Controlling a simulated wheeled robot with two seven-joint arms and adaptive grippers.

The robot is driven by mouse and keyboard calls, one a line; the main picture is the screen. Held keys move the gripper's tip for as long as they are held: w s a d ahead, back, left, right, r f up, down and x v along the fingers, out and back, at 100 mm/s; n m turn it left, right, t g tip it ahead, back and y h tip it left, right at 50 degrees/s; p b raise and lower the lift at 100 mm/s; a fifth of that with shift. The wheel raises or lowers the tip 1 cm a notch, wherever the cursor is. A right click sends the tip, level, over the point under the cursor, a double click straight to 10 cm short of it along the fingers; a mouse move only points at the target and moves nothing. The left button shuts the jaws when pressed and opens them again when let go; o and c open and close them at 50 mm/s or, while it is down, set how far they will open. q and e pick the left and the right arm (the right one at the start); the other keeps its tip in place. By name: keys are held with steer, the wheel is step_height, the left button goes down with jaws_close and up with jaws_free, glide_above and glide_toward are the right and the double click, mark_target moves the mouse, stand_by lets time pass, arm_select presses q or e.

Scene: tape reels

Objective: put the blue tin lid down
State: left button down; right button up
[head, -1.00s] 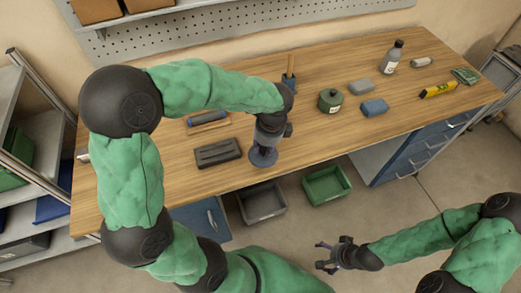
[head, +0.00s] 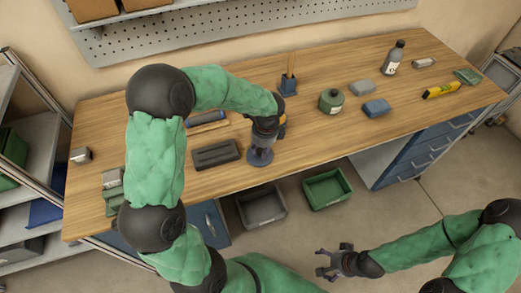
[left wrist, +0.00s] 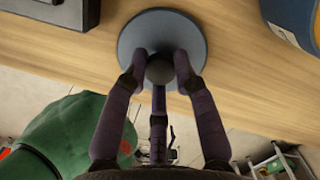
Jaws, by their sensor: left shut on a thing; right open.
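The blue tin lid (head: 261,160) is a flat grey-blue disc with a round knob, over the front part of the wooden bench, right of a dark slotted block (head: 215,154). In the left wrist view the lid (left wrist: 195,30) lies below my fingers, and its knob is between the fingertips. My left gripper (head: 262,148) is shut on that knob; it also shows in the left wrist view (left wrist: 160,68). I cannot tell whether the lid touches the bench. My right gripper (head: 330,264) is open and empty, low in front of the bench.
A green tin (head: 331,101), a grey block (head: 362,88), a blue block (head: 376,107) and a bottle (head: 393,58) stand to the right. A blue round-edged thing (left wrist: 290,22) is partly in the left wrist view. Grey (head: 262,207) and green (head: 327,190) bins are below the front edge.

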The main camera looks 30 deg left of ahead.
arm_select(q)
steer(key=shift+r, duration=0.1)
steer(key=c, duration=1)
jaws_free()
steer(key=r+p, duration=0.1)
steer(key=r, duration=0.3)
steer(key=d+r+p, duration=0.1)
steer(key=r, duration=0.3)
steer(key=r+p, duration=0.1)
steer(key=r, duration=0.3)
steer(key=shift+d, duration=0.35)
steer(key=shift+f, duration=0.1)
